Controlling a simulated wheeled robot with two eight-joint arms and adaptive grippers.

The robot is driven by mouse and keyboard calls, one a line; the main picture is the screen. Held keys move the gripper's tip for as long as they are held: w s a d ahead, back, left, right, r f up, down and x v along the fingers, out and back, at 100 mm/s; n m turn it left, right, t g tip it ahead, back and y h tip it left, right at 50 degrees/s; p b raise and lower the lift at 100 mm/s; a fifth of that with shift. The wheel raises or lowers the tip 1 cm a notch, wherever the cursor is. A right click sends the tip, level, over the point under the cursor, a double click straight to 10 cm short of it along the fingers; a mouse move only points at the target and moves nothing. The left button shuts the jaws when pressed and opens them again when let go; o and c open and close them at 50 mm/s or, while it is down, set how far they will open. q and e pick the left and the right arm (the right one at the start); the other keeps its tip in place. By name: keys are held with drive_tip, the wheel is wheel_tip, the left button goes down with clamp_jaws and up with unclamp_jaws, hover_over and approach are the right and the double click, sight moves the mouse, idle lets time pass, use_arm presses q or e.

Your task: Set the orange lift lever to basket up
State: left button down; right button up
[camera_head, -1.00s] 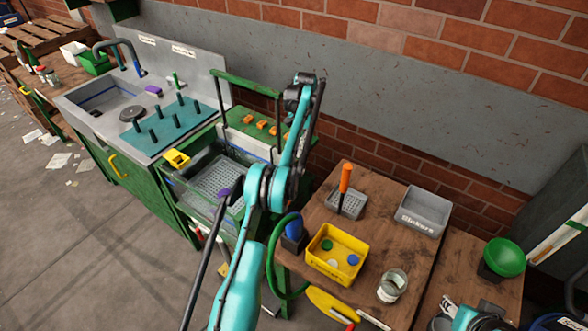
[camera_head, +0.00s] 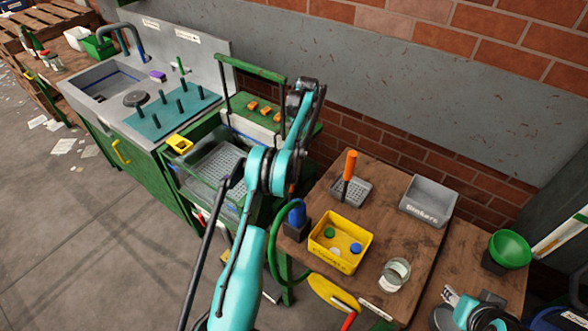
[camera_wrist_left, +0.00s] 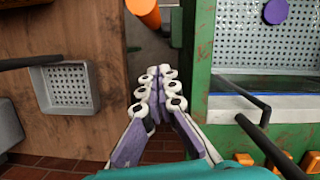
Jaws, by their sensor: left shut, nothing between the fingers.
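An orange cylinder (camera_wrist_left: 145,12), apparently the lever's handle, shows at the top edge of the left wrist view, in the gap between the wooden table and the green machine. In the head view my left arm hides most of that spot. My left gripper (camera_wrist_left: 160,85) is shut and empty over this gap, with the orange handle apart from its fingertips. Its fingers are hidden by the arm in the head view. The basket (camera_head: 217,162) sits in the machine, with a purple disc (camera_wrist_left: 275,12) on it. My right gripper (camera_head: 450,297) is partly visible at the lower right.
The wooden table (camera_head: 400,215) holds a perforated tray (camera_head: 357,190) with an orange-handled tool (camera_head: 349,165), a yellow bin (camera_head: 325,257), a grey bin (camera_head: 427,200) and a glass jar (camera_head: 395,274). A green frame (camera_head: 250,69) and black bars stand beside my left arm.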

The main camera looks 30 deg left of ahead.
use_arm(q)
drive_tip(key=s+f+b, duration=0.1)
drive_tip(key=s+f, duration=0.2)
drive_tip(key=s, duration=0.2)
drive_tip(key=shift+d+f, duration=0.25)
drive_tip(key=shift+f, duration=0.05)
use_arm(e)
drive_tip(key=shift+f, duration=0.8)
use_arm(q)
drive_tip(key=shift+s, duration=0.1)
